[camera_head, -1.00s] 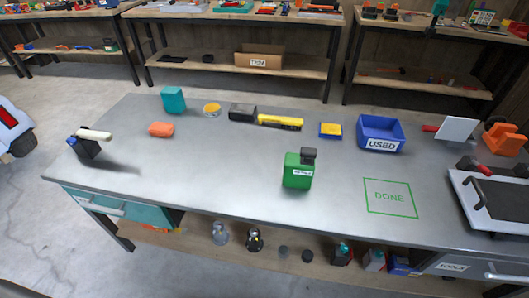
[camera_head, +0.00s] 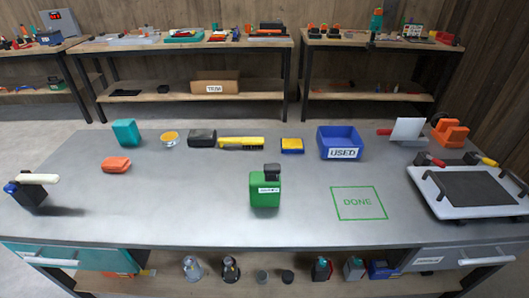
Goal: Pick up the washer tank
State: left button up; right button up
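A green tank (camera_head: 265,192) with a black cap stands upright on the grey worktop, near the middle of its front half. It looks like the washer tank; the small writing on its white label is hard to read. A green square outline marked DONE (camera_head: 359,203) lies flat on the worktop to its right, with nothing on it. Neither of my grippers is in view, and nothing touches the tank.
The grey table (camera_head: 200,215) has free room around the tank. Behind it stand a yellow-black brush (camera_head: 240,143) and a blue USED bin (camera_head: 340,143). A white tray (camera_head: 468,192) is at right, a black device (camera_head: 34,193) at left.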

aim_at(263, 192)
jog(key=u, duration=2.55)
jog(key=k, duration=1.55)
jog(key=z, duration=2.6)
